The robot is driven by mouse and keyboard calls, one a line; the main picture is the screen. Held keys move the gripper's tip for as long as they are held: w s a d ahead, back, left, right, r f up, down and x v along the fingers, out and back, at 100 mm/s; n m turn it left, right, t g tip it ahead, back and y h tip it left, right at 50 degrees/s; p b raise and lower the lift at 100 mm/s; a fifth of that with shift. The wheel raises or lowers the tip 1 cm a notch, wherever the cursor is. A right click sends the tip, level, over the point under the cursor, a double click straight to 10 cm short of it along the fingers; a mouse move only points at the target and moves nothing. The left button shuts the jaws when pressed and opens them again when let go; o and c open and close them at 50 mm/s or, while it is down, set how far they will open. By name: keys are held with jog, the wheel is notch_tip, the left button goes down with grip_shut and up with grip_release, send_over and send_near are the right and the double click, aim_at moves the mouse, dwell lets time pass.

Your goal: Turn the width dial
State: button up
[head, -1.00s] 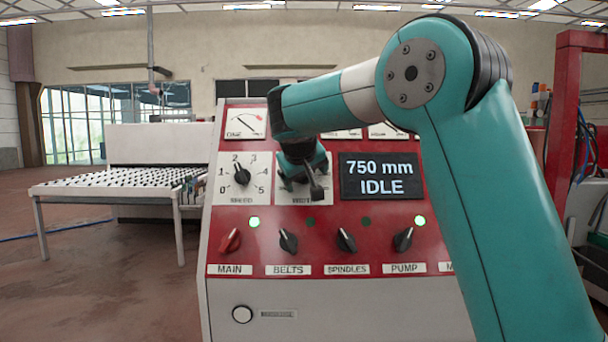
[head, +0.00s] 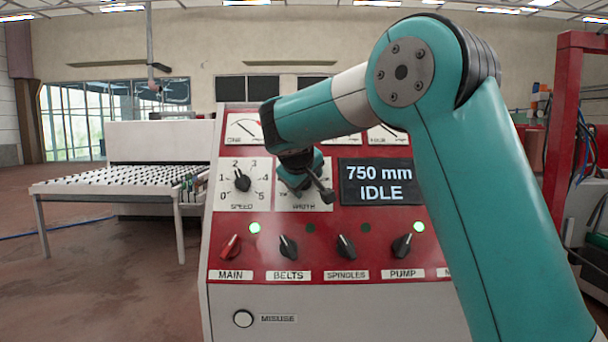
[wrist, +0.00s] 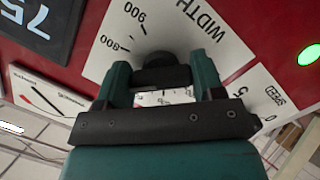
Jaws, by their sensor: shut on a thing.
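The width dial is a round black knob (wrist: 155,70) on a white scale plate (wrist: 190,35) marked WIDTH, with 800 and 900 readable in the wrist view. My gripper (wrist: 161,78) is shut on the knob, one teal finger on each side of it. In the head view my gripper (head: 300,175) is at the width plate (head: 322,202) and hides the knob and most of the scale. The display (head: 379,183) to its right reads 750 mm IDLE.
The speed dial (head: 242,180) is close to the left of my gripper. Below is a row of switches, with the red MAIN switch (head: 230,247) and the black BELTS switch (head: 288,245). Gauges sit above. A roller table (head: 120,185) stands at the left.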

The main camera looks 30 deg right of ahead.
jog(key=n+p, duration=0.2)
jog(key=n+h, duration=0.1)
jog(key=n, duration=0.1)
jog(key=shift+r+p, duration=0.25)
jog(key=shift+p, duration=0.15)
jog(key=shift+n+t+h+p, duration=0.4)
jog(key=shift+n+p, duration=0.6)
jog(key=shift+n, duration=1)
jog(key=o, duration=0.9)
jog(key=shift+f, duration=0.1)
jog(key=b+v, duration=0.4)
jog(key=v, duration=1.3)
